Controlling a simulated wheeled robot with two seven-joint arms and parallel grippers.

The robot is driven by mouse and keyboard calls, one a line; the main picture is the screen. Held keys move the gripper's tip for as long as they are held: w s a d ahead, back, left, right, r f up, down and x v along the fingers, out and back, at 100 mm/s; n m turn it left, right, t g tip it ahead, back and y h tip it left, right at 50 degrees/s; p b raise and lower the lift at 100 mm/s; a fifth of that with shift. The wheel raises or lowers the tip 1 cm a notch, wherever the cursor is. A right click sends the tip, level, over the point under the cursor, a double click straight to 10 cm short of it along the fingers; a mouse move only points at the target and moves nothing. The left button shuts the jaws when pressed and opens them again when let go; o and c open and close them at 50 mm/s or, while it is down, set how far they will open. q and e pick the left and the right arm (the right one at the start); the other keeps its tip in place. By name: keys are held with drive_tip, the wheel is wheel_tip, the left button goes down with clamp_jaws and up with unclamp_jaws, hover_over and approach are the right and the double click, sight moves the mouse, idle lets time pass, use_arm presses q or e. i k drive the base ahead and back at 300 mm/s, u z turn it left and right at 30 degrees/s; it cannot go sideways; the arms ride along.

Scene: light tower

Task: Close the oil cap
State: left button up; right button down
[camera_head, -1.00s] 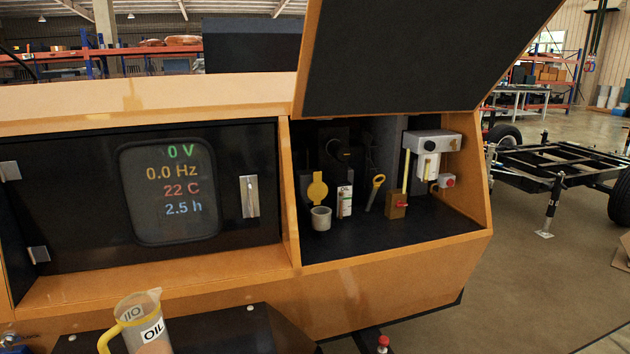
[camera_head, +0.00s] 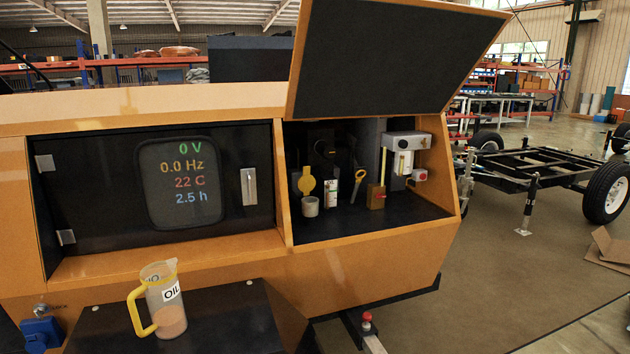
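The oil filler is in the open compartment on the right of the orange machine. Its yellow cap (camera_head: 306,181) stands upright, flipped up behind the grey filler neck (camera_head: 310,207), whose round mouth is uncovered. Neither of my grippers shows in the head view.
A clear jug (camera_head: 164,300) with yellow handle and OIL label stands on a black box top in front. A yellow-handled dipstick (camera_head: 359,183) and brass block (camera_head: 376,197) sit right of the filler. The raised black lid (camera_head: 390,62) overhangs the compartment.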

sight(306, 183)
drive_tip(key=k, duration=1.15)
drive_tip(key=z, duration=1.65)
drive_tip(key=i, duration=4.95)
drive_tip(key=u, duration=3.95)
drive_tip(key=i, duration=0.65)
